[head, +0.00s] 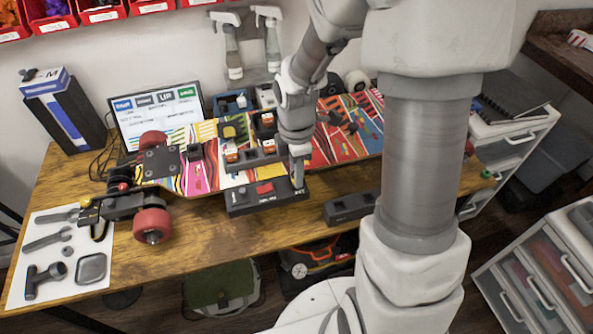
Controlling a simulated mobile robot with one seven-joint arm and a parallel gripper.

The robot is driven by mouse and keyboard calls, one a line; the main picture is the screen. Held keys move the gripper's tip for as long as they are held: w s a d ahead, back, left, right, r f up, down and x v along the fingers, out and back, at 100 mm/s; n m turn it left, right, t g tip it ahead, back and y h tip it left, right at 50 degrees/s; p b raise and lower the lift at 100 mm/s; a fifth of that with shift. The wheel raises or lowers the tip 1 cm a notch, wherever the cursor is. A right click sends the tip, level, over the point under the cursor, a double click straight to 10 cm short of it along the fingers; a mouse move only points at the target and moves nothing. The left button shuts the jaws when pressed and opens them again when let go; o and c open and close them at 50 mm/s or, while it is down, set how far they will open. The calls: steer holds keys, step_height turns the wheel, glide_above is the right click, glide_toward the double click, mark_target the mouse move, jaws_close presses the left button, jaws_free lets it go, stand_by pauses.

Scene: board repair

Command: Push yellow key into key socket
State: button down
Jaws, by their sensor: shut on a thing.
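My gripper (298,178) points down at the right end of a black box with a red key (265,188) on its top. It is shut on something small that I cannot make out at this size. A yellow key-like piece (229,131) sits on a dark block on the skateboard deck, up and left of my gripper. The black box (240,205) lies at the front edge of the deck. I cannot tell which opening is the key socket; my gripper and arm hide part of the box's right end.
The colourful skateboard (336,150) lies across the wooden table (190,262). Orange-keyed blocks (250,154) stand just behind the box. A dark tray (350,207) lies to the right. Tools rest on a white sheet (50,278) at the left. A screen (158,115) stands behind.

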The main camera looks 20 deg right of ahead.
steer(key=shift+f, duration=0.4)
stand_by(0.4)
steer(key=c, duration=0.6)
jaws_free()
steer(key=shift+o, duration=0.3)
steer(key=shift+o, duration=1.2)
steer(key=shift+r, duration=0.15)
steer(key=shift+r+p, duration=1.25)
steer(key=shift+r, duration=0.1)
steer(key=shift+r, duration=0.15)
